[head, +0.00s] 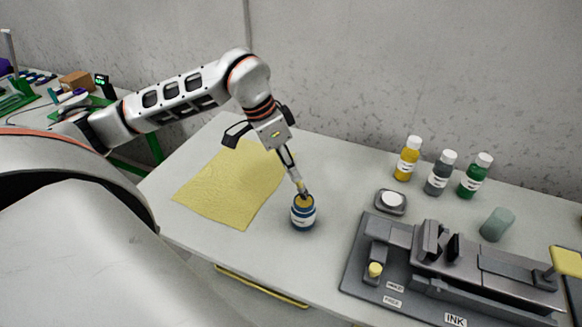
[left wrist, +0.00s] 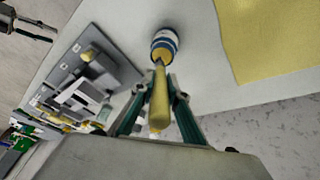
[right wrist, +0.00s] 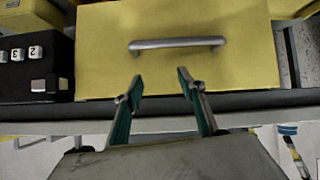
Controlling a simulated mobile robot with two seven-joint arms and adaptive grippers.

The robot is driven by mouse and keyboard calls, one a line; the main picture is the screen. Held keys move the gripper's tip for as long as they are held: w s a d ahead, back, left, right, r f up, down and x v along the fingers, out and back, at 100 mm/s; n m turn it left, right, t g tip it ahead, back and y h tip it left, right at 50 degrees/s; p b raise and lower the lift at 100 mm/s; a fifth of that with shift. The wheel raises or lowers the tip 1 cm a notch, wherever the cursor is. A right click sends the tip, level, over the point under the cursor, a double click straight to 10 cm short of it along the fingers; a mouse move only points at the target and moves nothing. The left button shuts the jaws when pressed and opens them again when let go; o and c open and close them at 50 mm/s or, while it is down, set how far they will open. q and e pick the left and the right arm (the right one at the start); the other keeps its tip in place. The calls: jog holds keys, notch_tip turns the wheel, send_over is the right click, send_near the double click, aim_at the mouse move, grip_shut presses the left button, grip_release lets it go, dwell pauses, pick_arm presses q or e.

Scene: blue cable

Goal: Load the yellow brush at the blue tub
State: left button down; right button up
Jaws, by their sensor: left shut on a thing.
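The blue tub (head: 303,217) stands upright and open on the table, with a white label band and a yellowish-brown mouth. It also shows at the top of the left wrist view (left wrist: 164,42). My left gripper (head: 297,183) points down just above the tub and is shut on the yellow brush (left wrist: 159,105). The brush's far end is at the tub's mouth; how deep it reaches is hidden. My right gripper (right wrist: 159,84) is open and empty, in front of a yellow drawer front (right wrist: 180,50) with a grey handle (right wrist: 177,44).
A yellow cloth (head: 225,190) lies left of the tub. A grey fixture (head: 440,265) with an INK label stands to the right. Behind it are yellow (head: 407,160), grey (head: 440,174) and green (head: 474,178) bottles, a small scale-like dish (head: 391,202) and a greenish cup (head: 497,225).

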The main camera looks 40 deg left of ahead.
pick_arm(q)
jog(key=shift+f+b, duration=0.3)
dwell(0.6)
jog(key=shift+s+f, duration=0.1)
jog(key=shift+f, duration=0.2)
dwell(1.4)
jog(key=shift+r+p, duration=1.15)
jog(key=shift+r, duration=0.95)
jog(key=shift+r+p, duration=0.95)
jog(key=shift+r, duration=0.55)
